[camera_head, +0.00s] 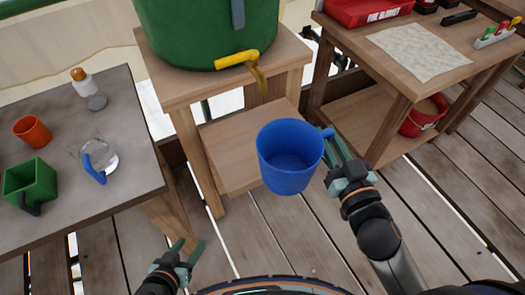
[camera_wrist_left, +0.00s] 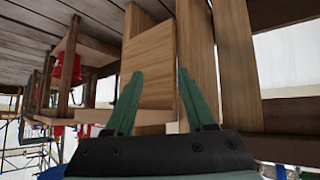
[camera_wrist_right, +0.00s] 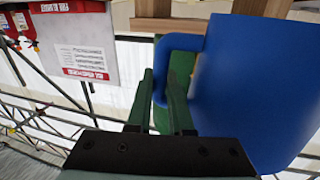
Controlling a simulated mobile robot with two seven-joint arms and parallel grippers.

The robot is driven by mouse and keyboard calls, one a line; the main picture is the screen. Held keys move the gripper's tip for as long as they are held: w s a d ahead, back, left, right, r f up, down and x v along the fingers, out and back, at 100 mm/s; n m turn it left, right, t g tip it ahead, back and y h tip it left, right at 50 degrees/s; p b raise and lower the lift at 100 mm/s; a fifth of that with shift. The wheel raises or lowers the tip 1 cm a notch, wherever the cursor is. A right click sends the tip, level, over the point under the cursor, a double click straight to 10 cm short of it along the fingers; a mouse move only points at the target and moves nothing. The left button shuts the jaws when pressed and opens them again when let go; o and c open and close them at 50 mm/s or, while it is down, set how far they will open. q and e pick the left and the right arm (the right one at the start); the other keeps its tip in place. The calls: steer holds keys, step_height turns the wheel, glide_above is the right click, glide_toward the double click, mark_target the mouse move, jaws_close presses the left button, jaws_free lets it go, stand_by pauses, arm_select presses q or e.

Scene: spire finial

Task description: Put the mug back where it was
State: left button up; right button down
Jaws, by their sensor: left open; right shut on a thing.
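A blue mug (camera_head: 287,172) is held upright in the air in front of the middle table, and its inside looks empty. My right gripper (camera_head: 335,160) is shut on the mug's handle, on the mug's right side. The right wrist view shows the fingers (camera_wrist_right: 160,103) at the blue handle (camera_wrist_right: 178,45), with the mug body (camera_wrist_right: 250,90) to the right. My left gripper (camera_head: 188,252) is open and empty, low between the left table and the middle table. Its parted fingers (camera_wrist_left: 158,102) show in the left wrist view with nothing between them.
The left table (camera_head: 120,180) bears an orange cup (camera_head: 33,131), a green square mug (camera_head: 30,181), a clear mug with blue handle (camera_head: 98,158) and a bottle (camera_head: 90,88). A green barrel with a yellow tap (camera_head: 237,58) stands on the middle table. A cloth (camera_head: 418,52) lies on the right table.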

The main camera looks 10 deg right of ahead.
step_height(320, 180, down, 5)
steer(key=b, duration=0.3)
steer(key=shift+s+f, duration=0.15)
steer(key=shift+f, duration=0.05)
arm_select(q)
step_height(320, 180, down, 5)
steer(key=b, duration=0.2)
arm_select(e)
steer(key=w+a+f, duration=0.1)
steer(key=w, duration=0.5)
steer(key=w+a+f+b, duration=0.1)
steer(key=w+f, duration=0.1)
steer(key=w, duration=0.3)
steer(key=w+f, duration=0.1)
steer(key=w, duration=0.5)
steer(key=shift+w+a+f+b, duration=0.2)
steer(key=shift+w+a+b, duration=0.1)
steer(key=shift+a, duration=0.1)
arm_select(q)
steer(key=w+r+m+t, duration=0.1)
steer(key=w+r+t, duration=0.2)
steer(key=w+r, duration=0.2)
step_height(320, 180, up, 2)
steer(key=shift+w+t+h, duration=0.3)
arm_select(e)
steer(key=shift+y, duration=0.3)
